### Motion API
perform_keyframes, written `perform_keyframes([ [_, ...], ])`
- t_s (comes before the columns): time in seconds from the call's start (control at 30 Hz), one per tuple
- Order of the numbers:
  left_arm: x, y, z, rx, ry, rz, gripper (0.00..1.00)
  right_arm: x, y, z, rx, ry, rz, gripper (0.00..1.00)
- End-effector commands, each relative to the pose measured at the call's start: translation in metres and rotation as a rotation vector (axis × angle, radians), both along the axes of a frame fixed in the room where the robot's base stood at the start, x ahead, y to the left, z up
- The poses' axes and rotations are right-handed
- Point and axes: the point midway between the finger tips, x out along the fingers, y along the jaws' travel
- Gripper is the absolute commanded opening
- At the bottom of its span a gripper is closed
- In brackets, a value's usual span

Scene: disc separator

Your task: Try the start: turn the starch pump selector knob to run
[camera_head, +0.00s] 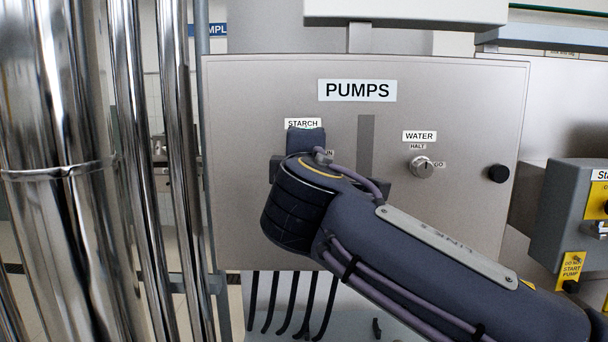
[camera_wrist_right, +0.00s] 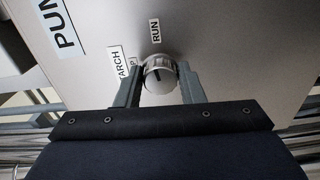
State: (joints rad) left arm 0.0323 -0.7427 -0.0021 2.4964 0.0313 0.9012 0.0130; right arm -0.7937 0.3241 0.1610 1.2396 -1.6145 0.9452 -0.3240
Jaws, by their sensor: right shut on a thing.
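The grey metal panel (camera_head: 240,200) labelled PUMPS faces me. The STARCH label (camera_head: 303,123) shows at its upper left, but my right arm hides the knob under it in the head view. In the right wrist view the round silver starch selector knob (camera_wrist_right: 158,84) sits between the two fingers of my right gripper (camera_wrist_right: 161,71), which is shut on it. The RUN label (camera_wrist_right: 155,30) shows clear of the fingers. A second small label beside the knob is partly hidden. I cannot tell surely which label the knob's dark mark faces. My left gripper is in neither view.
The WATER knob (camera_head: 421,167), with HALT above and GO at its right, is right of my arm. A black knob (camera_head: 498,174) sits near the panel's right edge. Shiny vertical pipes (camera_head: 60,220) stand at left. A grey box (camera_head: 570,215) with yellow labels is at right.

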Motion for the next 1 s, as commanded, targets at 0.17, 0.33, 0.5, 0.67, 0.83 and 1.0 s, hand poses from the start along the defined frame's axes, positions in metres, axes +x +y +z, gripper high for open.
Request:
perform_keyframes([
  [0.17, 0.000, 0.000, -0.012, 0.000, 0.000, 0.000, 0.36, 0.000, 0.000, -0.003, 0.102, 0.001, -0.002, 0.12],
  [0.33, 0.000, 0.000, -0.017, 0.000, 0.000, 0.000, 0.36, 0.000, 0.000, -0.003, 0.163, 0.002, -0.002, 0.12],
  [0.5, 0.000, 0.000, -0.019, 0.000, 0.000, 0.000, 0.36, 0.001, 0.000, -0.002, 0.193, 0.002, -0.003, 0.12],
  [0.67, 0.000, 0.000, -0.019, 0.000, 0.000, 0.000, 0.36, 0.001, 0.000, -0.002, 0.201, 0.003, -0.003, 0.12],
  [0.83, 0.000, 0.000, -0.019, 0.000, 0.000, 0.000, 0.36, 0.001, 0.000, -0.002, 0.202, 0.003, -0.003, 0.12],
  [1.0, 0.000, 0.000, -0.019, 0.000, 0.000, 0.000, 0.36, 0.001, 0.000, -0.002, 0.202, 0.003, -0.002, 0.41],
])
